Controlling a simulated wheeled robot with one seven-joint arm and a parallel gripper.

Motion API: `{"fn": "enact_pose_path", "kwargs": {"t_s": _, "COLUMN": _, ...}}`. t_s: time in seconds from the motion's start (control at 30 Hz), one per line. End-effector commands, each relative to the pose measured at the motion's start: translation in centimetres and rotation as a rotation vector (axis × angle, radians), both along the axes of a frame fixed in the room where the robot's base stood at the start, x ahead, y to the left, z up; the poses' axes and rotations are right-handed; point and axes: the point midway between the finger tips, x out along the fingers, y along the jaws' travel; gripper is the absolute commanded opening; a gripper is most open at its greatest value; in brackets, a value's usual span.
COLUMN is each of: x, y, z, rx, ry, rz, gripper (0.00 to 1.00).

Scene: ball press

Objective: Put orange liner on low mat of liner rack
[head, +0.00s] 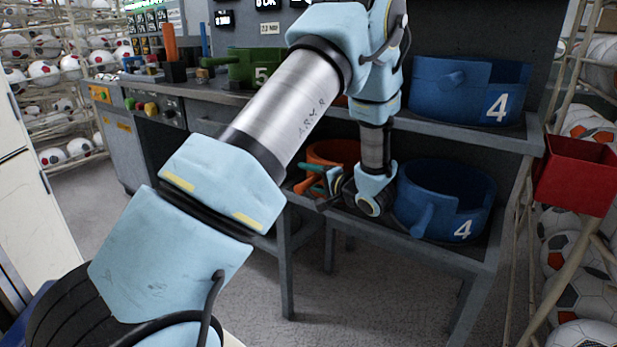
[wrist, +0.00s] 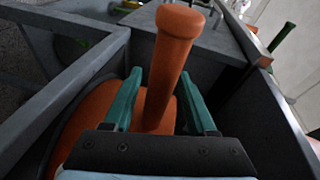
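The orange liner (head: 332,153) is on the lower shelf of the rack, left of the blue one, partly hidden behind my arm. In the wrist view its orange handle (wrist: 166,75) rises between my teal fingers, with the round orange body (wrist: 90,128) below. My gripper (head: 322,182) is open around the handle. A gap shows on the left side of the handle; contact on the right cannot be told. The mat under the liner is mostly hidden.
A blue liner marked 4 (head: 440,195) sits right of my gripper on the lower shelf. Another blue liner (head: 462,90) and a green liner marked 5 (head: 255,68) sit above. A red bin (head: 576,175) hangs at the right. The floor (head: 380,295) under the rack is clear.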

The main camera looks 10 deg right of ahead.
Motion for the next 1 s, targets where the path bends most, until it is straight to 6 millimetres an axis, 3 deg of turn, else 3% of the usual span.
{"fn": "enact_pose_path", "kwargs": {"t_s": 0.37, "x": -0.7, "y": -0.5, "z": 0.2, "rx": -0.001, "ry": 0.000, "rz": -0.002, "gripper": 0.59}}
{"fn": "enact_pose_path", "kwargs": {"t_s": 0.8, "x": -8.0, "y": -4.5, "z": 1.6, "rx": 0.000, "ry": 0.001, "rz": -0.003, "gripper": 0.59}}
{"fn": "enact_pose_path", "kwargs": {"t_s": 1.0, "x": -9.9, "y": -5.6, "z": 2.0, "rx": -0.001, "ry": 0.001, "rz": 0.000, "gripper": 0.59}}
